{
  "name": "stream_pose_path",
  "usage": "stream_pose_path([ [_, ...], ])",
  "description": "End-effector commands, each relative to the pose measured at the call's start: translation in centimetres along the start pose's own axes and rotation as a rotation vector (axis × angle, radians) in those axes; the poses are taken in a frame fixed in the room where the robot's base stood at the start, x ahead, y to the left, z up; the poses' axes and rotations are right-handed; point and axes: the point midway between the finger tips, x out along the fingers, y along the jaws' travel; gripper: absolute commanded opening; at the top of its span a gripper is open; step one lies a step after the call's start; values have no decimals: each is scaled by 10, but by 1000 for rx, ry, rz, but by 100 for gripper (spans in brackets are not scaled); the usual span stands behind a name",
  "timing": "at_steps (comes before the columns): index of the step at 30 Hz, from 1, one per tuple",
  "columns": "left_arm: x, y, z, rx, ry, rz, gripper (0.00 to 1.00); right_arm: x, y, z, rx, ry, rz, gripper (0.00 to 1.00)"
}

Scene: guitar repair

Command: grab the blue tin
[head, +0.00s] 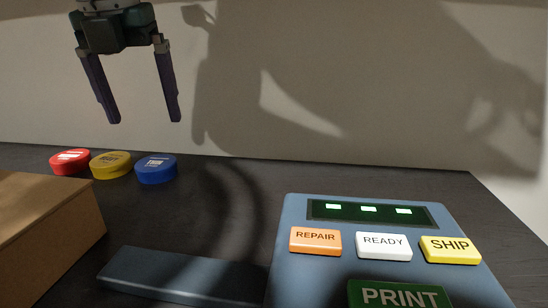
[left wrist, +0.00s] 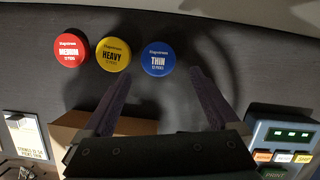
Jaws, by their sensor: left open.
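The blue tin (head: 156,169) is a round, flat tin on the dark table, at the right end of a row of three. It also shows in the left wrist view (left wrist: 158,60), with the word THIN on its lid. My left gripper (head: 145,121) is open and empty, pointing down above the table, higher than the tins. In the left wrist view the blue tin lies ahead of my left gripper (left wrist: 164,78), between the lines of its two fingers and apart from them. My right gripper is not in view.
The yellow tin (head: 111,165) is close beside the blue one, with the red tin (head: 70,162) beyond it. A cardboard box (head: 50,232) stands front left. A blue-grey button console (head: 290,262) stands right. A dark bar (head: 185,276) lies between. The wall (head: 350,80) is behind.

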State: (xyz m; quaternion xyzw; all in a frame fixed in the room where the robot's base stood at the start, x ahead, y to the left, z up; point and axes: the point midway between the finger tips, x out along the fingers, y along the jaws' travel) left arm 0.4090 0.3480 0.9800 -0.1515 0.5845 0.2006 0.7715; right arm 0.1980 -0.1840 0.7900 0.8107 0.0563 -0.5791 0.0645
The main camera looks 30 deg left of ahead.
Motion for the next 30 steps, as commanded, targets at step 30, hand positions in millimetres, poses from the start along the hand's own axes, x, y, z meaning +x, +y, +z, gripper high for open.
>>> stream_pose_path([
  [30, 86, 1, -1, 4, 2, -3, 81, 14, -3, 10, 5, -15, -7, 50],
])
